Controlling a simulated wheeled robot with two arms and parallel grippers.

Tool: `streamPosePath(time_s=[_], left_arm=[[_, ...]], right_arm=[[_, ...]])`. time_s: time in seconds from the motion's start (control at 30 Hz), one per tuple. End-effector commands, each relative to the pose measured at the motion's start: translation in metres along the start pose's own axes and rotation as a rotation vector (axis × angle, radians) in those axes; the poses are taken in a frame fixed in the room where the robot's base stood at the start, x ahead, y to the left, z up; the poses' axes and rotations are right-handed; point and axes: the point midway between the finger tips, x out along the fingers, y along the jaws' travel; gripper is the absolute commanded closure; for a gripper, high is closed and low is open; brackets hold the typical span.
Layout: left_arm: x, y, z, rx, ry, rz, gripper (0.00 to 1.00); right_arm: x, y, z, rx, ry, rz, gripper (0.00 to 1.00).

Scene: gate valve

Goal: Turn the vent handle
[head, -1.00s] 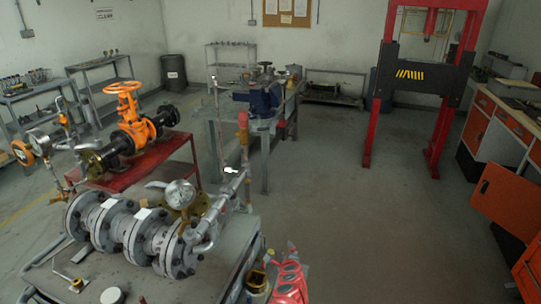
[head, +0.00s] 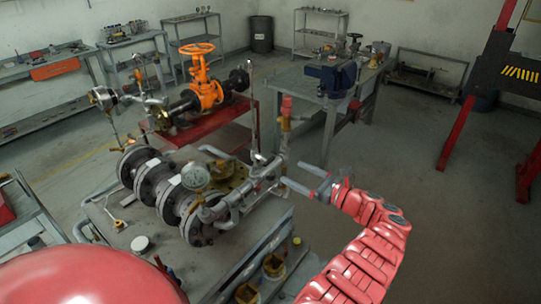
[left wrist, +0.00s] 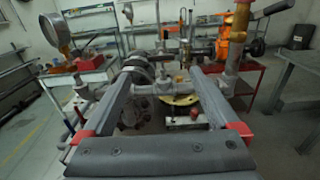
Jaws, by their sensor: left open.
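My left gripper (head: 291,174) is open, its two grey fingers pointing left at the pipe assembly (head: 238,205) on the metal cart. A small pale lever (head: 262,158) on the pipe lies just left of the fingertips; I cannot tell whether it is the vent handle. A red-topped upright fitting (head: 287,107) rises behind the fingertips. In the left wrist view the open gripper (left wrist: 158,76) has its fingers on either side of a grey horizontal pipe (left wrist: 152,63), with nothing visibly clasped. My right gripper is not in view.
A dial gauge (head: 195,177) and brass flange (head: 232,178) sit left of the gripper. An orange gate valve (head: 206,85) stands on a red table behind. A grey workbench (head: 310,85) with a blue vise is farther back. Open floor lies to the right.

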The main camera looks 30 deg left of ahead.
Motion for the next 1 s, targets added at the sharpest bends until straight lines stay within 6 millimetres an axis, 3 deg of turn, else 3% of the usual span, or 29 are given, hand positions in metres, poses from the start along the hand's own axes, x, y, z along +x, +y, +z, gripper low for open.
streamPosePath(time_s=[0.2,0.43,0.6,0.9,1.0], left_arm=[[0.055,0.001,0.003,-0.001,-0.001,0.002,0.05],[0.097,0.001,0.000,0.001,0.000,0.003,0.05],[0.109,-0.001,-0.001,-0.001,0.001,-0.003,0.05],[0.111,-0.001,-0.001,-0.001,0.001,-0.002,0.05],[0.111,-0.001,-0.001,-0.001,0.001,-0.002,0.21]], right_arm=[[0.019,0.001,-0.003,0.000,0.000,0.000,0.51],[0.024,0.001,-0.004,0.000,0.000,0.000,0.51],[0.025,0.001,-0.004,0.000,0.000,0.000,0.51],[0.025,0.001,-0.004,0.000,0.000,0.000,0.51],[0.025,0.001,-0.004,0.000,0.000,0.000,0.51]])
